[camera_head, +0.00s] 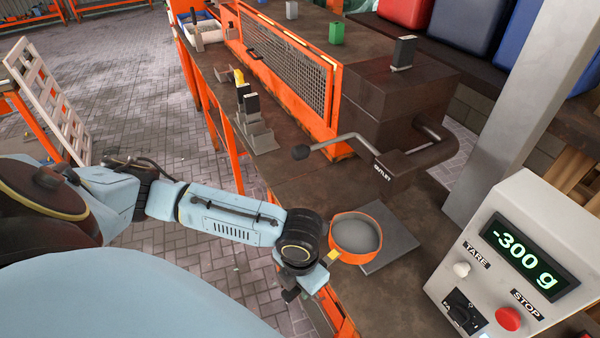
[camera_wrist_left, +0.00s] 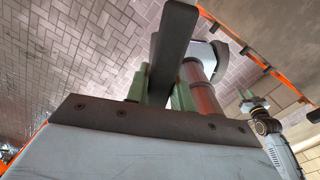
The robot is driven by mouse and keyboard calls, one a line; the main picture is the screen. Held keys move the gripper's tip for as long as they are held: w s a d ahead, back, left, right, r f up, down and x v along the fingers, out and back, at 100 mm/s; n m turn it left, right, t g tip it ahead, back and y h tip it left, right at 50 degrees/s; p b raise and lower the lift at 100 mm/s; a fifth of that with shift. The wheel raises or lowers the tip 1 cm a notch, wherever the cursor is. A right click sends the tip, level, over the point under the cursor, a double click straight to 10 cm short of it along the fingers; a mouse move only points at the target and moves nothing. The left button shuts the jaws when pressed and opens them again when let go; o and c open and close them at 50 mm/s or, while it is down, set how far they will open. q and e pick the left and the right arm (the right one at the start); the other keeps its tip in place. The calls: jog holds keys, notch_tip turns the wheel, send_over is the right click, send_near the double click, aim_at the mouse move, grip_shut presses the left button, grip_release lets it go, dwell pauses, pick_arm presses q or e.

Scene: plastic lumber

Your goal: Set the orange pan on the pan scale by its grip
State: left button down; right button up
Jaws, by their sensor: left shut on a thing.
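The orange pan (camera_head: 369,256), a round pan with a grey inside, shows in the head view over the left part of the flat grey scale plate (camera_head: 398,252). I cannot tell whether it touches the plate. Its yellow grip (camera_head: 333,257) points left toward my left gripper (camera_head: 325,265), which is shut on it. The scale's display (camera_head: 524,257) reads -300 g. In the left wrist view, a dark bar stands between my left gripper's green fingers (camera_wrist_left: 160,88). My right gripper (camera_wrist_left: 252,103) shows small at the right there; its opening is unclear.
A dark box marked OUTLET (camera_head: 395,110) with a lever (camera_head: 345,140) stands behind the plate. The control box (camera_head: 505,265) with TARE and STOP buttons stands at right. A mesh guard (camera_head: 285,60) and grey blocks (camera_head: 256,132) lie farther back. A grey post (camera_head: 520,110) rises at right.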

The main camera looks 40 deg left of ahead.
aim_at(332, 256)
pick_arm(q)
jog(key=shift+w+d+f+b, duration=0.15)
jog(key=shift+w+f+b, duration=0.15)
jog(key=shift+w+b, duration=0.4)
jog(key=w+b, duration=0.2)
jog(key=w, duration=0.1)
jog(key=w+f+b, duration=0.1)
jog(key=w+b, duration=0.1)
jog(key=b, duration=0.1)
jog(key=w+d+f+b, duration=0.1)
jog(key=w+b, duration=0.1)
jog(key=w, duration=0.1)
jog(key=shift+w, duration=0.3)
jog(key=shift+f+b, duration=0.55)
jog(key=shift+f, duration=0.45)
jog(key=c, duration=1.1)
grip_release()
jog(key=shift+s, duration=0.1)
jog(key=shift+f, duration=0.1)
